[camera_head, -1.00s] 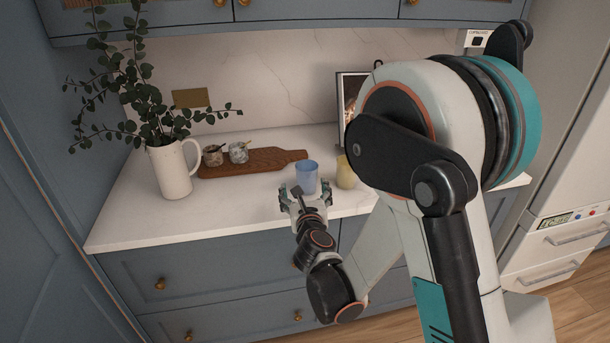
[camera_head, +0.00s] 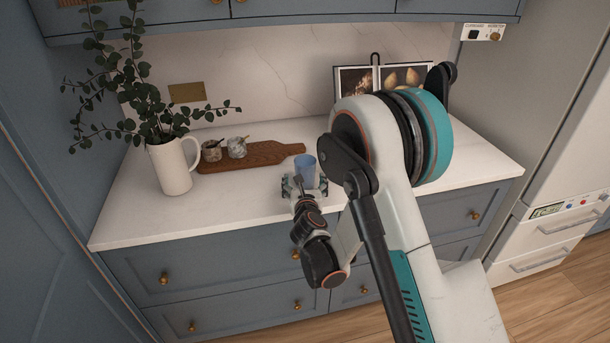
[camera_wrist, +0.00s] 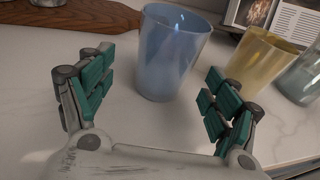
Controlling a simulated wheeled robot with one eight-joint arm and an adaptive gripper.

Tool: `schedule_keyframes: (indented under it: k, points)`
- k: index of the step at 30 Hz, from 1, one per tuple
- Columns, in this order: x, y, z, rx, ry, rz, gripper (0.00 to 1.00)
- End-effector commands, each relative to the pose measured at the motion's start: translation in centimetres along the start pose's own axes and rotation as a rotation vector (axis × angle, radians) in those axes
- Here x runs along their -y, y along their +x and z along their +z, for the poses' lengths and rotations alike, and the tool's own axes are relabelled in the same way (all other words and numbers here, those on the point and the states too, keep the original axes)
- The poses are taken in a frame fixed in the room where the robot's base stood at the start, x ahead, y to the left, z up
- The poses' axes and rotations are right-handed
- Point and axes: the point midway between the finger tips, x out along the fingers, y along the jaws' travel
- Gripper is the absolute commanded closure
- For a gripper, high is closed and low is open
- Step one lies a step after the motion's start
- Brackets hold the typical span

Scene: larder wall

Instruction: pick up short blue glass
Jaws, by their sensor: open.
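The short blue glass (camera_head: 305,170) stands upright on the white counter, and it also shows in the wrist view (camera_wrist: 170,55). My gripper (camera_head: 304,186) is open at the near side of the glass. In the wrist view my gripper (camera_wrist: 158,95) has its teal-padded fingers spread apart, one on each side of the space in front of the glass. The glass is just beyond the fingertips or at their far end; I see no contact. In the head view my fingers hide the lower part of the glass.
In the wrist view a yellow glass (camera_wrist: 258,62) and a clear greyish glass (camera_wrist: 302,78) stand right of the blue one. A wooden board (camera_head: 255,154) with two small jars lies behind. A white jug (camera_head: 172,167) with leafy stems stands left. An open book (camera_head: 400,78) leans at the back.

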Motion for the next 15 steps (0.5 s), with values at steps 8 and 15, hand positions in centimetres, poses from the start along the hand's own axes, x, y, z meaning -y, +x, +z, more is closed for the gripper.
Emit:
schedule_keyframes:
  k: [8,15]
  points:
    - [0.5,3.8,0.1,0.000,0.001,-0.001,0.18]
    - [0.5,4.8,0.2,0.000,0.000,0.000,0.18]
